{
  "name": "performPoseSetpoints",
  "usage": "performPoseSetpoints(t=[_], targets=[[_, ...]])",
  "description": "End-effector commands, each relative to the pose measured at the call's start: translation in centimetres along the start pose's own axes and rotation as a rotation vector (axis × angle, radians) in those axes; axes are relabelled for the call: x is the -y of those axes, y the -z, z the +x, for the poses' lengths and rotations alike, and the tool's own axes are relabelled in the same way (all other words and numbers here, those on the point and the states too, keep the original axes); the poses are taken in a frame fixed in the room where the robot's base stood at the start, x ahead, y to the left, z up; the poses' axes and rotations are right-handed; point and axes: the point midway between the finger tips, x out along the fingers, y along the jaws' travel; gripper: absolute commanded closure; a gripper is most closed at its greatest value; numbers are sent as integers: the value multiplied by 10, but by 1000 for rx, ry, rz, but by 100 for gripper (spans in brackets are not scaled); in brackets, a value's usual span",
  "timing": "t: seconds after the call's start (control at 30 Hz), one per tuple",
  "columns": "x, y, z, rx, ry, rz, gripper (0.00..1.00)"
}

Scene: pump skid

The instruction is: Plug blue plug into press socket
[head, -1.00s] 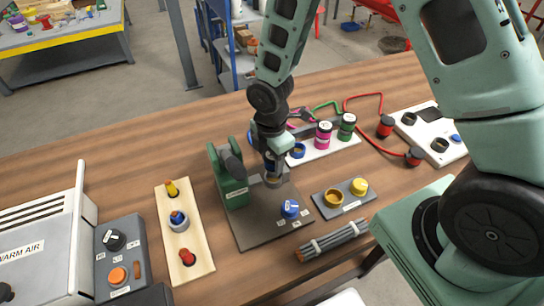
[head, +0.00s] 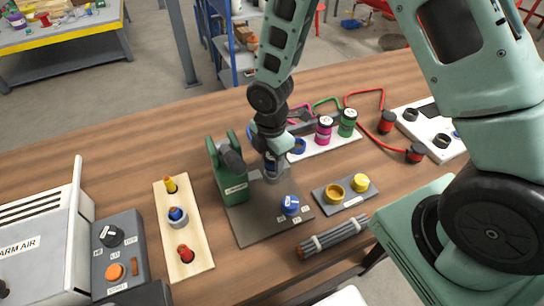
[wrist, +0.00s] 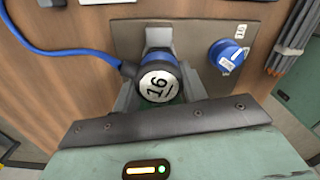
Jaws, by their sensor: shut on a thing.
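The blue plug (wrist: 165,80), with a white round end marked 16, is between the fingers of my gripper (wrist: 158,90) in the wrist view. Its blue cable (wrist: 70,50) runs off to the upper left. In the head view my gripper (head: 272,155) points down over the dark base plate (head: 255,222) of the green press (head: 230,185), just right of the press body. A grey ring-shaped press socket (head: 275,177) shows partly under the gripper. The plug's lower end is hidden, so I cannot tell how deep it sits.
A blue knob (head: 291,205) stands on the plate's right side. A small panel (head: 345,203) with two yellow parts, a grey cable bundle (head: 333,237), and a wooden board (head: 183,245) lie nearby. A white rack (head: 325,142) with pink and green plugs stands behind.

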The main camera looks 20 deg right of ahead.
Motion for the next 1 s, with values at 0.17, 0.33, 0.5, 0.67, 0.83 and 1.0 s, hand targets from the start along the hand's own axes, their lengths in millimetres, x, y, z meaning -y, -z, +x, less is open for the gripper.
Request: performPoseSetpoints(t=[0.17, 0.33, 0.5, 0.67, 0.83, 1.0], targets=[[0, 0, 4, 0, 0, 0, 85], [0, 0, 7, 0, 0, 0, 85], [0, 0, 11, 0, -1, 0, 85], [0, 0, 11, 0, -1, 0, 85], [0, 0, 11, 0, -1, 0, 44], [0, 0, 11, 0, -1, 0, 32]])
